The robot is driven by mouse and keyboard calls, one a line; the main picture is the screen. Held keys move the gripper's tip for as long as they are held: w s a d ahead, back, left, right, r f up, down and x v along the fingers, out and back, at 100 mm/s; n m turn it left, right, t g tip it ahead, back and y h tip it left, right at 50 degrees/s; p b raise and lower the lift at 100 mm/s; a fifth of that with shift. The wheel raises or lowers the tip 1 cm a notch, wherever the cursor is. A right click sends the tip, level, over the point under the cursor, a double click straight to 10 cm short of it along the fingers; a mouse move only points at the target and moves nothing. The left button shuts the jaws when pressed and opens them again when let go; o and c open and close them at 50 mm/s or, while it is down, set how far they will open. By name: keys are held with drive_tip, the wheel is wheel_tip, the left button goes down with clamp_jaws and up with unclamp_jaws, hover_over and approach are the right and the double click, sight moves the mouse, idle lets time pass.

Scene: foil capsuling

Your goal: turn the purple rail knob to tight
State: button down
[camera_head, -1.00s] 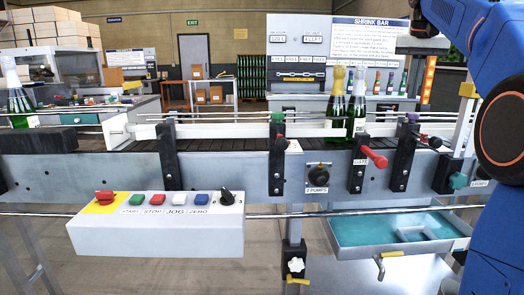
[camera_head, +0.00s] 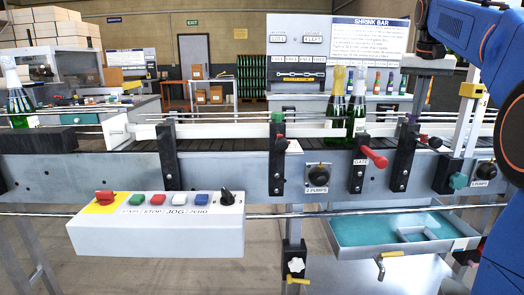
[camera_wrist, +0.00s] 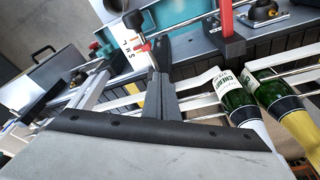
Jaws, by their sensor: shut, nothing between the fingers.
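The purple rail knob (camera_head: 412,118) sits at the top of a black bracket (camera_head: 404,150) on the conveyor's front rail, right of centre in the head view. My gripper (camera_head: 415,107) points down just above the knob with its fingers shut and empty; I cannot tell whether it touches. The wrist view also shows the shut fingers (camera_wrist: 157,76). I cannot make out the purple knob there; the fingers may hide it. A black knob with a red part (camera_wrist: 139,32) shows just beyond the fingertips.
Green bottles with gold and white tops (camera_head: 337,104) stand on the conveyor left of the bracket. A red gate handle (camera_head: 375,158) sticks out nearby. A teal tray (camera_head: 400,228) hangs below. A control box (camera_head: 155,235) is at front left.

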drive_tip(key=shift+f, duration=0.45)
drive_tip(key=shift+w, duration=0.15)
idle(0.4)
drive_tip(key=shift+w+a, duration=0.15)
drive_tip(key=shift+a, duration=0.1)
idle(0.5)
drive_tip(key=shift+a, duration=0.1)
drive_tip(key=w+v, duration=0.1)
drive_tip(key=v, duration=0.4)
drive_tip(key=shift+s+d+r, duration=0.2)
drive_tip(key=shift+s+r, duration=0.1)
drive_tip(key=shift+r, duration=0.25)
drive_tip(key=shift+s, duration=0.1)
